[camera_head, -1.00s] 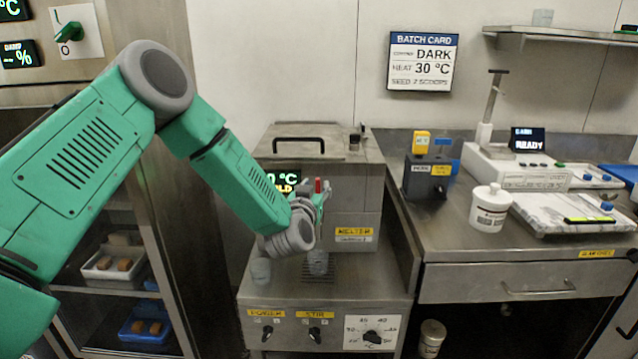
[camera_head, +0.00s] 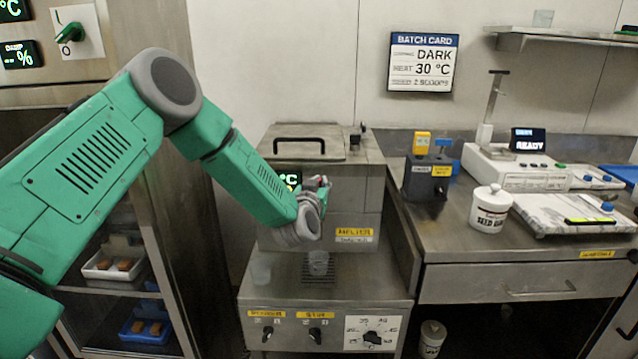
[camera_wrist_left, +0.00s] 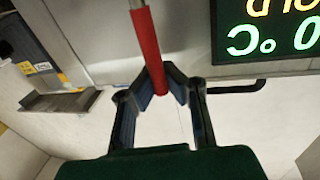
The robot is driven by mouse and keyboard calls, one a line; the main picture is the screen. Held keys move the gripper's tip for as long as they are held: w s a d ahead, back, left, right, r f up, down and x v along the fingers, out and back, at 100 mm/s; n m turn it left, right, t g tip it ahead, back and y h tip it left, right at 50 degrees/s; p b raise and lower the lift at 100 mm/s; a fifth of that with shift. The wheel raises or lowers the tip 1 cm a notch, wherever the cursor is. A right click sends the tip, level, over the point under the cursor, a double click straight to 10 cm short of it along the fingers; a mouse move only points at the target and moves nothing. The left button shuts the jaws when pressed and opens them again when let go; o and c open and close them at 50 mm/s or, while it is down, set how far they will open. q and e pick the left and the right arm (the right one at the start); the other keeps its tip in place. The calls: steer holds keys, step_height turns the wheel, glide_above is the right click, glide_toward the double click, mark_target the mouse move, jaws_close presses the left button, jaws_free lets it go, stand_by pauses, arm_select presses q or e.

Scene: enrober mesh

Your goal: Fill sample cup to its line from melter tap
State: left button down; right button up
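The melter (camera_head: 365,205) is a steel box with a lid. A clear cup (camera_head: 318,263) stands upright on the dark drip grate (camera_head: 318,282) under the tap area; its line and fill level are too small to tell. My left gripper (camera_head: 322,184) is at the melter front, above the cup, and hides most of the tap. In the left wrist view its two fingertips (camera_wrist_left: 158,72) close in on both sides of the red tap handle (camera_wrist_left: 146,40), near its free end. My right gripper is not in view.
A second clear cup (camera_head: 261,270) stands left of the grate. Knobs and a dial (camera_head: 373,337) line the melter base front. The bench on the right holds a white jar (camera_head: 490,209), a scale (camera_head: 515,170) and a marble slab (camera_head: 565,215). An open rack (camera_head: 120,270) stands at left.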

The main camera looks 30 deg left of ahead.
arm_select(q)
steer(key=shift+w+d+r+m+p, duration=0.15)
steer(key=shift+w+d+m+p, duration=0.05)
steer(key=shift+d+m+p, duration=0.2)
steer(key=shift+w+d+m+g+p, duration=0.15)
steer(key=shift+w+d+m+p, duration=0.15)
steer(key=shift+d+m, duration=0.15)
steer(key=shift+w+d+m+g+p, duration=0.15)
steer(key=shift+d+m+p, duration=0.15)
steer(key=shift+m, duration=0.15)
steer(key=shift+w+d+f+m+g, duration=0.35)
steer(key=shift+d+f+m, duration=0.3)
steer(key=shift+m, duration=0.25)
steer(key=c, duration=1.6)
jaws_free()
